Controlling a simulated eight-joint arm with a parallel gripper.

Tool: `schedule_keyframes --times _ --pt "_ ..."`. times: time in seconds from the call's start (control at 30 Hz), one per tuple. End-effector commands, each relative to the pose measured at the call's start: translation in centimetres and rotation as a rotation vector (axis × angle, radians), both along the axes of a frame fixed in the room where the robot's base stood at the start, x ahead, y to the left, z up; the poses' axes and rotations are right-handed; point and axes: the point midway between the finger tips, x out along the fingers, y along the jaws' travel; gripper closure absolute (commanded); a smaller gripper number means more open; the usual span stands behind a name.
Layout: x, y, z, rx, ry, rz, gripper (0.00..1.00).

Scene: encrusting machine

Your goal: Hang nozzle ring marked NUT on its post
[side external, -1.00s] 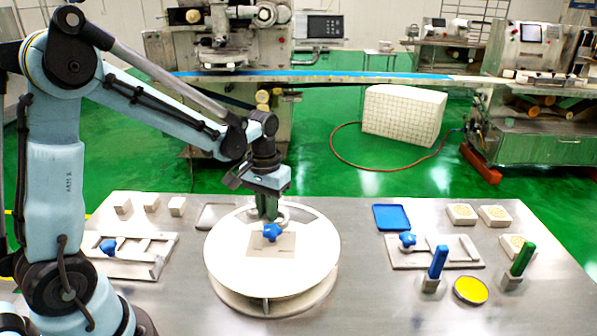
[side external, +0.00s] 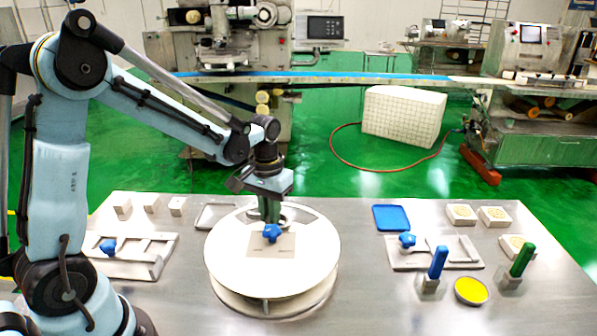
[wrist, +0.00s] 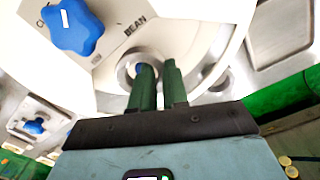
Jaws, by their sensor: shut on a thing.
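My gripper (side external: 269,215) points down at the far part of the round white turntable (side external: 225,262). In the wrist view its green fingers (wrist: 158,75) are shut on the wall of a pale nozzle ring (wrist: 127,73). One fingertip is inside the ring's opening and the other is outside. The ring also shows low beside the fingers in the side view (side external: 285,213); I cannot tell whether it touches the turntable. No NUT marking is readable. A plate (wrist: 108,28) with a blue star knob (wrist: 72,26) reads BEAN beside the ring. I cannot pick out the NUT post.
Left is a slotted fixture (side external: 140,262) with a blue knob; another (side external: 440,255) stands right. Blue (side external: 438,262) and green (side external: 522,260) upright handles, a yellow disc (side external: 471,290) and a blue tray (side external: 391,217) are at right. A metal tray (side external: 214,214) is behind the turntable.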

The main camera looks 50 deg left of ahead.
Motion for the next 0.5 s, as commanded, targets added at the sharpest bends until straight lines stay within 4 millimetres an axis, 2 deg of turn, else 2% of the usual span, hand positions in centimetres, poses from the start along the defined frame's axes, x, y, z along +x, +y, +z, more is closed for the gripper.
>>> schedule_keyframes --times 0.03,0.5 --pt "-0.31 0.51 -1.10 0.022 -0.006 0.006 1.00" --pt "-0.38 0.64 -1.49 0.022 -0.005 0.008 1.00"
